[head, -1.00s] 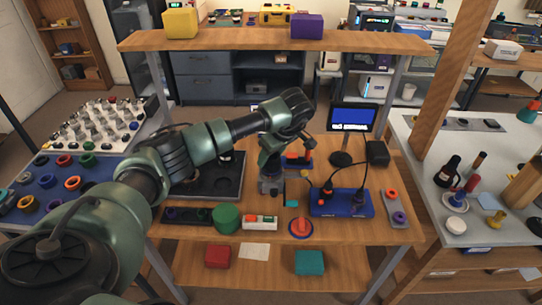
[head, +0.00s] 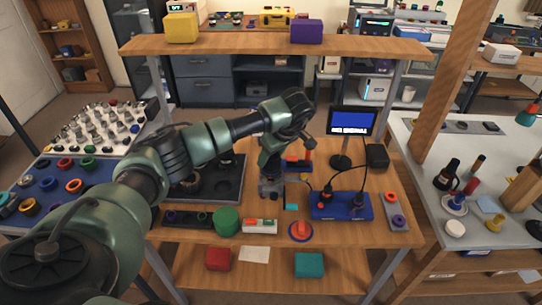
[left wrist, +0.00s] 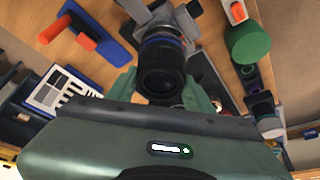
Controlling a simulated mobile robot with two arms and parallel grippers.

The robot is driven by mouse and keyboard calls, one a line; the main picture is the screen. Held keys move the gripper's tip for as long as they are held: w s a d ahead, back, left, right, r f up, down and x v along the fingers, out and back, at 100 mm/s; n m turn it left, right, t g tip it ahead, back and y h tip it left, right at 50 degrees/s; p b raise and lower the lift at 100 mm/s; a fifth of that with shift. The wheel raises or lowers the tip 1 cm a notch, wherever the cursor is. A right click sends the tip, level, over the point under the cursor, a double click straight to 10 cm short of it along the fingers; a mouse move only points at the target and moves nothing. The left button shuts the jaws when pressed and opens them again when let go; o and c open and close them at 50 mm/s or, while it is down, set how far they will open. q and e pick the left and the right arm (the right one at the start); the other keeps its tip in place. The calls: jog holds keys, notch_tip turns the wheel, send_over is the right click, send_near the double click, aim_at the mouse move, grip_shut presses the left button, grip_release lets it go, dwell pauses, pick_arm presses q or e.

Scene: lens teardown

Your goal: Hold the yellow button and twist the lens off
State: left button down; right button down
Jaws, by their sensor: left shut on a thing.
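The black lens (left wrist: 162,75) with a blue ring faces the camera in the left wrist view. It sits at the front of a grey body or holder (left wrist: 160,16). My left gripper (left wrist: 160,88) is shut on the lens, with one green finger on each side. In the head view my left gripper (head: 270,168) points down at the grey holder (head: 271,187) on the bench, and the lens is mostly hidden there. I cannot make out the yellow button in either view. My right gripper is not in view.
A blue box with cables (head: 341,206) is to the right, below a monitor (head: 352,121). A shelf (head: 270,41) crosses behind.

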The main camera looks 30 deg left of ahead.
pick_arm(q)
jog(key=shift+r, duration=0.15)
jog(key=shift+r+p, duration=1.6)
jog(key=shift+r, duration=0.85)
